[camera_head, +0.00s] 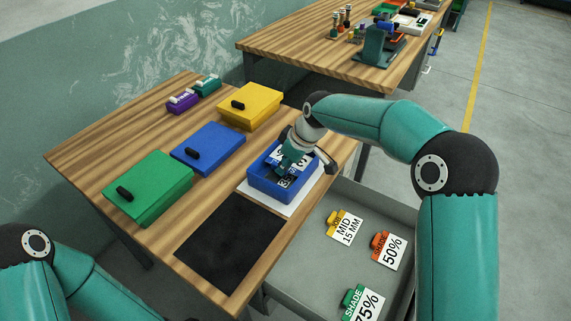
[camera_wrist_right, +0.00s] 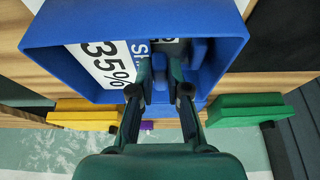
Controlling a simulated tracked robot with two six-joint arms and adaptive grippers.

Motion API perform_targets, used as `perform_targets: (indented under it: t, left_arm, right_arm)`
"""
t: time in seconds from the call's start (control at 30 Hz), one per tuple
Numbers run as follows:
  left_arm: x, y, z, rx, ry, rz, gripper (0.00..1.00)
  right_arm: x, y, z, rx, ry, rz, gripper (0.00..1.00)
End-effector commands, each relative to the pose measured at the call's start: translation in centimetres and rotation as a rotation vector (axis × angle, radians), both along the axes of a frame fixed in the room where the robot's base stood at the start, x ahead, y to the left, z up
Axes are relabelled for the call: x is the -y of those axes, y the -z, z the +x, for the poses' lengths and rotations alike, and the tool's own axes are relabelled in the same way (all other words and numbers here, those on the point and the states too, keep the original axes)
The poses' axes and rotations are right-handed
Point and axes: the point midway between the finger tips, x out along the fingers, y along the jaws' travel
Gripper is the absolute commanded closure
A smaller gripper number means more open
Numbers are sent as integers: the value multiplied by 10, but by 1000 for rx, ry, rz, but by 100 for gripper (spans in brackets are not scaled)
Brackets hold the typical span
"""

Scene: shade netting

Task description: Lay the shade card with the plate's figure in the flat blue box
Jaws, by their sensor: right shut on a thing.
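The flat blue box (camera_head: 257,178) is open and stands on the table over a white sheet. It also fills the top of the right wrist view (camera_wrist_right: 235,35). My right gripper (camera_head: 290,172) reaches down inside it. In the wrist view the gripper (camera_wrist_right: 168,80) is shut on the blue tab of a white shade card (camera_wrist_right: 105,62) reading "35%". The card is within the box walls; whether it touches the floor I cannot tell. Its tab is partly hidden by the fingers. I cannot make out a plate with a readable figure. My left gripper is out of view.
Closed green (camera_head: 148,187), blue (camera_head: 208,148) and yellow (camera_head: 249,106) boxes stand beside it. A black mat (camera_head: 231,240) lies in front. Purple and green items (camera_head: 195,93) lie behind.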

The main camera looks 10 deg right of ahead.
Motion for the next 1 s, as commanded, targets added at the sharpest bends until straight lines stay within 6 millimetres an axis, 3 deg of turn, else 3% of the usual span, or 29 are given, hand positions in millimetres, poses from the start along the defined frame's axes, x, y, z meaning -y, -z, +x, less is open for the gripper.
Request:
perform_targets:
  t: [0.7,0.73,0.87,1.0]
  left_arm:
    - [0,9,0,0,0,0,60]
    - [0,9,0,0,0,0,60]
    - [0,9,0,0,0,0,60]
    - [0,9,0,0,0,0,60]
  right_arm:
    - [0,11,0,0,0,0,100]
    - [0,11,0,0,0,0,81]
    - [0,11,0,0,0,0,59]
    - [0,11,0,0,1,0,59]
